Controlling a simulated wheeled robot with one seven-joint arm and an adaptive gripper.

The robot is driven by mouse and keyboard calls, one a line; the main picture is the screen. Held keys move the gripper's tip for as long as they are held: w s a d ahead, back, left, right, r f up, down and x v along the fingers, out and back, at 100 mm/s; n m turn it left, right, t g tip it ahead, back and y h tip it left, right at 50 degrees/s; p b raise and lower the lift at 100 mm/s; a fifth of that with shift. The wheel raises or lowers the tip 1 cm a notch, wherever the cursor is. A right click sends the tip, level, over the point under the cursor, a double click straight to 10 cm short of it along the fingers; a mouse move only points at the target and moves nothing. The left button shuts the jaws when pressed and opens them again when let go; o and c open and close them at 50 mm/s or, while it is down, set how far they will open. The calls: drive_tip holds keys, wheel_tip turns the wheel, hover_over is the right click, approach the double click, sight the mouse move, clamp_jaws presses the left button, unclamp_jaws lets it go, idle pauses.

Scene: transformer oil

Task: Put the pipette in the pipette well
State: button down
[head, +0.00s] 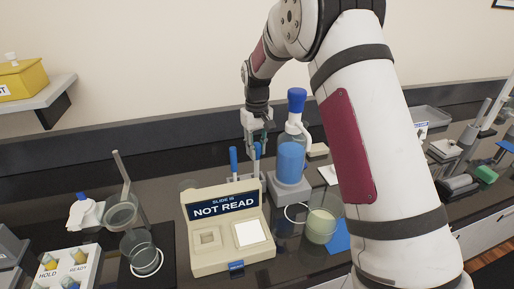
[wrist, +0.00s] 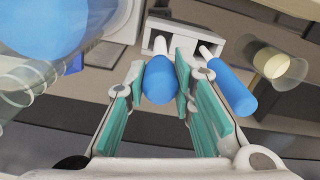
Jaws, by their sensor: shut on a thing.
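My gripper (head: 258,143) is above the back edge of the slide reader in the head view. In the wrist view its teal-padded fingers (wrist: 166,88) are shut on a pipette by its blue bulb (wrist: 159,80). A second blue-topped pipette (wrist: 229,88) stands just right of the fingers; one blue top (head: 233,160) also shows left of my gripper in the head view. A pale grey block (wrist: 186,32), which looks like the pipette well, lies at the pipettes' lower ends. The held pipette's tip is hidden, so I cannot tell how deep it sits.
The "NOT READ" slide reader (head: 226,225) stands in front of the block. A blue-capped wash bottle (head: 292,150) stands close on the right. A beaker of pale liquid (head: 321,226) is right of the reader. Glassware (head: 140,250) stands on the left.

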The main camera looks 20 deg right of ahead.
drive_tip(key=shift+f, duration=0.15)
drive_tip(key=c, duration=1.4)
unclamp_jaws()
drive_tip(key=shift+o, duration=0.2)
